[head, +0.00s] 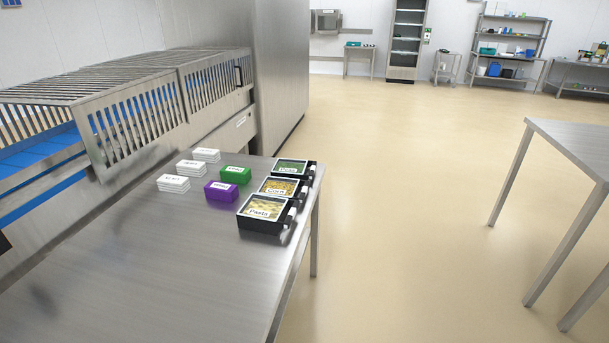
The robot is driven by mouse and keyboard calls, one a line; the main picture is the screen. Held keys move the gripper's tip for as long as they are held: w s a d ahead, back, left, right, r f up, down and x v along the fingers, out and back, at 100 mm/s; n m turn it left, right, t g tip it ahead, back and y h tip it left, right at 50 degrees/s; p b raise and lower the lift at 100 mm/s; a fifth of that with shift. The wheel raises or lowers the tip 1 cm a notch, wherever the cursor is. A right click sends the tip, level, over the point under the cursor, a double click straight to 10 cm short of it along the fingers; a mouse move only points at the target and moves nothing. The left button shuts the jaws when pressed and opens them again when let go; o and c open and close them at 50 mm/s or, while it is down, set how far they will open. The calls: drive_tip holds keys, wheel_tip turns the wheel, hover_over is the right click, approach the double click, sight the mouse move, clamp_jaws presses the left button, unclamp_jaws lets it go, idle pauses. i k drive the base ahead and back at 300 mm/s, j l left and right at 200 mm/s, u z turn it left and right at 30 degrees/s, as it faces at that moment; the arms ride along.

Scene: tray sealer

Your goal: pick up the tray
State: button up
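Three black trays stand in a row along the right edge of the steel table (150,265). The nearest tray (262,226) holds pale yellow food and carries a label that reads "Pasta". The middle tray (298,193) is labelled "Corn" and holds yellow food. The farthest tray (309,172) holds green food; its label is too small to read surely. Each tray has a small white piece at its right side. My gripper does not show in the head view.
White stacks (173,184), a green block (235,175) and a purple block (221,191) stand left of the trays. A machine with slatted guards (130,115) borders the table's left. A second table (575,140) is at right, with open floor (410,190) between. The table's near part is bare.

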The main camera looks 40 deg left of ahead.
sight(272, 185)
drive_tip(key=i+l+u, duration=0.1)
drive_tip(key=i+u, duration=0.3)
drive_tip(key=i+l+u, duration=0.4)
drive_tip(key=i, duration=0.2)
drive_tip(key=i+l+u, duration=0.4)
drive_tip(key=i+j, duration=0.05)
drive_tip(key=j, duration=0.05)
